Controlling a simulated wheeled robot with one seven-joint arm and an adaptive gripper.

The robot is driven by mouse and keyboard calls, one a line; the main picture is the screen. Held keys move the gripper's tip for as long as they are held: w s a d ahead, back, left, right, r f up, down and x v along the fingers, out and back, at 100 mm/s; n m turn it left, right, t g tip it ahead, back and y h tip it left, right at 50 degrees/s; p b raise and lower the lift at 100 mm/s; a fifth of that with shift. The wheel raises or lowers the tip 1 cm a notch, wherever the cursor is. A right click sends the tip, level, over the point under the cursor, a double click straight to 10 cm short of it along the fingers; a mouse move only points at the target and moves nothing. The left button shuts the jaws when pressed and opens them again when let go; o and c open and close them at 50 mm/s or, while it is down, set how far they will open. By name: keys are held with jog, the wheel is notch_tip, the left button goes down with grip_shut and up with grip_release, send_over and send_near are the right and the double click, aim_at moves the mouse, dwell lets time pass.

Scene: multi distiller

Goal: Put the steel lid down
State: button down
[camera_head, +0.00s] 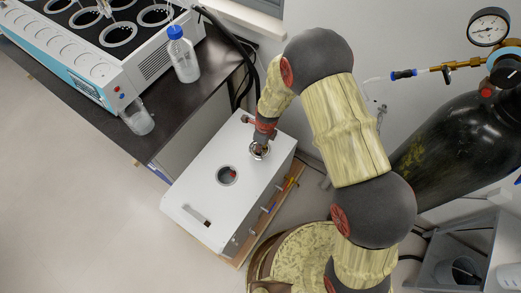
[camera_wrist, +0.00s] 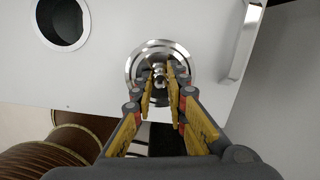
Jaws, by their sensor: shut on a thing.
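The steel lid (camera_wrist: 160,49) is a round, shiny disc with a small knob in the middle. My gripper (camera_wrist: 160,77) has its yellow-padded fingers shut on the lid's knob. In the head view, the lid (camera_head: 260,151) shows below my gripper (camera_head: 261,143), at the upper right part of the white box's top (camera_head: 200,205). I cannot tell whether the lid touches the top or hangs just above it. The gripper hides part of the lid.
An open round hole (camera_head: 227,175) is in the box top, left of the lid; the wrist view shows it too (camera_wrist: 62,22). A handle (camera_head: 197,215) is near the front. A bench with a bottle (camera_head: 182,58) stands left, a black gas cylinder (camera_head: 450,145) right.

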jog(key=shift+f+b, duration=0.8)
jog(key=shift+f, duration=0.75)
jog(key=shift+f, duration=0.2)
jog(key=c, duration=1.8)
grip_release()
jog(key=shift+o, duration=0.2)
